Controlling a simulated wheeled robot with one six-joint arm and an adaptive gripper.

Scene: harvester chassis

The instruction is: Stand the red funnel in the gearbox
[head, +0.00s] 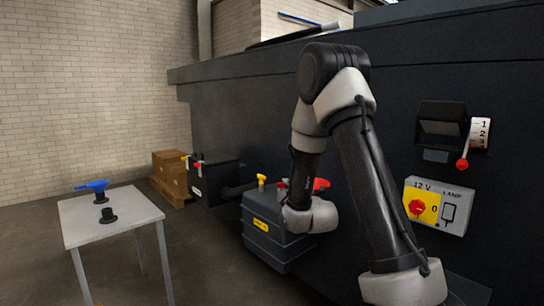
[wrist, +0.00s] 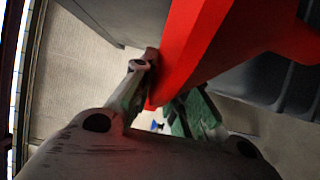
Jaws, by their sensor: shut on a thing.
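The red funnel (head: 320,184) shows partly behind my arm in the head view, above the right part of a dark grey box (head: 270,238) with a yellow label, which looks like the gearbox. In the wrist view the red funnel (wrist: 195,45) fills the upper middle, between the fingers of my gripper (wrist: 165,95), which is shut on it. My arm hides the gripper's fingers in the head view. The funnel's lower end and the opening in the box are hidden, so I cannot tell whether the funnel is in the box or above it.
A yellow-topped plug (head: 262,182) stands on the box's top, left of my gripper. The dark chassis wall (head: 240,110) rises behind. A switch panel (head: 437,206) is at right.

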